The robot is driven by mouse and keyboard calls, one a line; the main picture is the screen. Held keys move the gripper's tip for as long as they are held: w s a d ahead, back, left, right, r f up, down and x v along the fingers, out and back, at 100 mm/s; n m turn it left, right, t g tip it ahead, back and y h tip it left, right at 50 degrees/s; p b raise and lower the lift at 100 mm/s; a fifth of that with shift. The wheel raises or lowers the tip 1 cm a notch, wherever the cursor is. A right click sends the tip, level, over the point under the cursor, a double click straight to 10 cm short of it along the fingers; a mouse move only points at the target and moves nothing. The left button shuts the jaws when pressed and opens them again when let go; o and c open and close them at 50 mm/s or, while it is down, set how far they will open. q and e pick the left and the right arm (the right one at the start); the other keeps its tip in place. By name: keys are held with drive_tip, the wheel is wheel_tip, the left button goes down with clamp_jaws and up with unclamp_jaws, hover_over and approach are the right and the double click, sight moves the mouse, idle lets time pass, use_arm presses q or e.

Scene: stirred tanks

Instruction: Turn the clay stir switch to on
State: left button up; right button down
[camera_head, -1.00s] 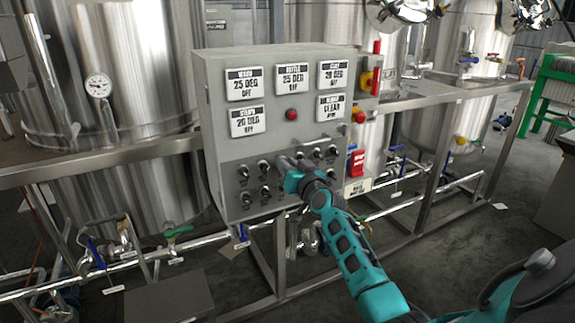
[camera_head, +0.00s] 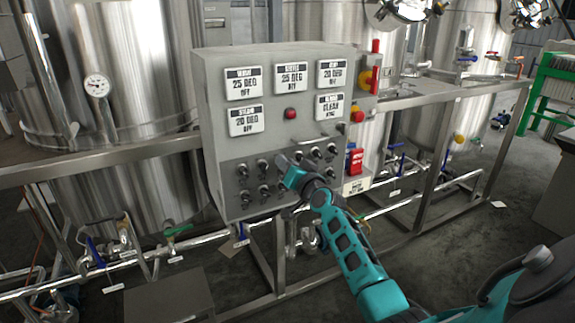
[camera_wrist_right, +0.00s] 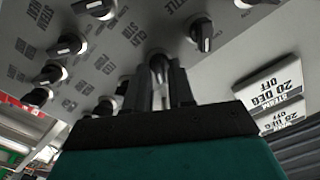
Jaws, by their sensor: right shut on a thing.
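The grey control panel (camera_head: 205,140) carries two rows of small black switches, with labels too small to read in the head view. My right gripper (camera_head: 282,160) is at the panel face, in the middle of the switch rows. In the right wrist view its dark fingers (camera_wrist_right: 158,90) are shut on a switch (camera_wrist_right: 157,62), mostly hidden between them. I cannot read that switch's label or tell its setting. Neighbouring switches, such as one with a pale pointer line (camera_wrist_right: 201,36), stand apart from the fingers. My left gripper is not in view.
Above the switches are several white displays (camera_head: 245,84) and a red button (camera_head: 291,114). Steel tanks (camera_head: 140,60), a frame rail (camera_head: 440,95) and pipes surround the panel.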

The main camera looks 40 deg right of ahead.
drive_tip(key=c, duration=1.2)
unclamp_jaws()
drive_tip(key=p+v, duration=0.1)
drive_tip(key=v, duration=1.2)
drive_tip(key=s+a+f+n+g+y, duration=0.3)
drive_tip(key=s+a+f+n, duration=0.2)
drive_tip(key=s+a+f, duration=0.4)
drive_tip(key=s+a+f+n+g+y, duration=0.2)
drive_tip(key=s+a+f+n, duration=0.4)
drive_tip(key=a, duration=1)
wheel_tip(320, 180, down, 7)
drive_tip(key=s+g, duration=0.1)
drive_tip(key=s, duration=0.2)
drive_tip(key=shift+r+g+y, duration=0.15)
drive_tip(key=shift+g+y, duration=0.25)
